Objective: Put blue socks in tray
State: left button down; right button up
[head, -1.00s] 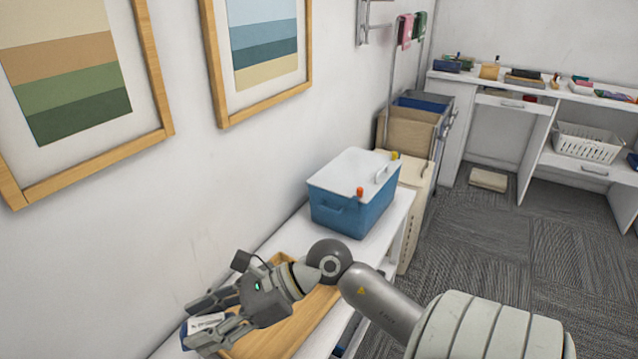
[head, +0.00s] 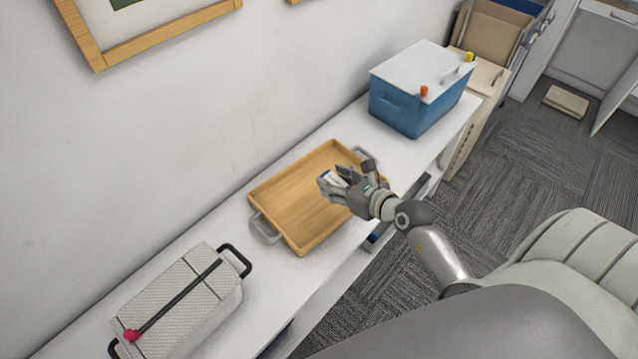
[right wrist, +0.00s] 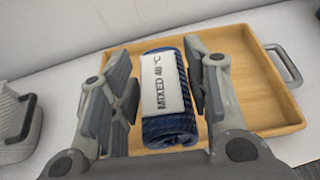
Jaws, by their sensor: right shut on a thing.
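The rolled blue socks (right wrist: 168,128) show in the right wrist view, dark blue and ribbed, with a white label reading "MIXED 40 °C". My right gripper (head: 336,182) is shut on them, one finger on each side. In the head view only a small part of the socks (head: 331,179) shows between the fingers. The wooden tray (head: 285,206) lies on the white shelf top. The gripper and socks are over its right part; I cannot tell whether the socks touch its floor. The tray also shows in the right wrist view (right wrist: 247,70). My left gripper is not in view.
A blue bin with a white lid (head: 415,100) stands beyond the tray. A light grey woven case (head: 185,297) with black handles lies at the near left. The white shelf top (head: 225,225) is clear between case and tray. The wall runs along its back.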

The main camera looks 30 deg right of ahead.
aim_at(328, 175)
jog(key=x, duration=0.2)
jog(key=d+x, duration=0.1)
jog(key=x, duration=0.1)
jog(key=shift+w+a, duration=0.1)
jog(key=shift+w, duration=0.1)
jog(key=w+f+b, duration=0.1)
jog(key=w+f, duration=0.1)
jog(key=w+f+b, duration=0.1)
jog(key=w+f, duration=0.1)
jog(key=f, duration=0.1)
jog(key=shift+w+f, duration=0.4)
jog(key=shift+f, duration=0.15)
notch_tip(328, 175, down, 3)
jog(key=shift+f+b, duration=0.1)
jog(key=shift+b, duration=0.75)
